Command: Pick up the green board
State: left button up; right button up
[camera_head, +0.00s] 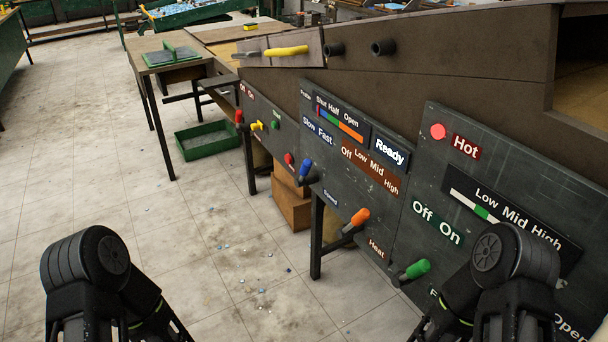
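A green board (158,58) lies flat on the near end of a wooden table at the upper left, with a raised green strip standing across it. It is small in the view, so its details are hard to tell. Nothing of mine touches it. Black links of my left arm show at the bottom left and of my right arm at the bottom right, both well short of the board. Neither gripper's fingers show in the view.
A dark machine with labelled panels (325,150) and coloured levers fills the right side. A green tray (207,149) sits on the floor beside the wooden table (196,69). Tiled floor (90,165) at left is open, with small scattered chips nearer the machine.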

aim_at(170, 55)
jog(key=i+j+u, duration=0.35)
jog(key=i, duration=0.3)
jog(key=i+j+u, duration=0.3)
jog(key=i, duration=0.35)
jog(key=i+u, duration=0.35)
jog(key=i, duration=0.35)
jog(key=i+z, duration=0.2)
jog(key=i, duration=0.25)
jog(key=i+j+z, duration=0.25)
jog(key=i, duration=0.15)
jog(key=i+j+z, duration=0.2)
jog(key=i, duration=0.25)
jog(key=i+j+z, duration=0.2)
jog(key=i, duration=0.2)
jog(key=i+j+z, duration=0.8)
jog(key=z, duration=0.15)
jog(key=i+j+z, duration=0.15)
jog(key=j+z, duration=0.15)
jog(key=j, duration=0.2)
jog(key=i+j+z, duration=0.1)
jog(key=j+z, duration=0.2)
jog(key=j, duration=0.15)
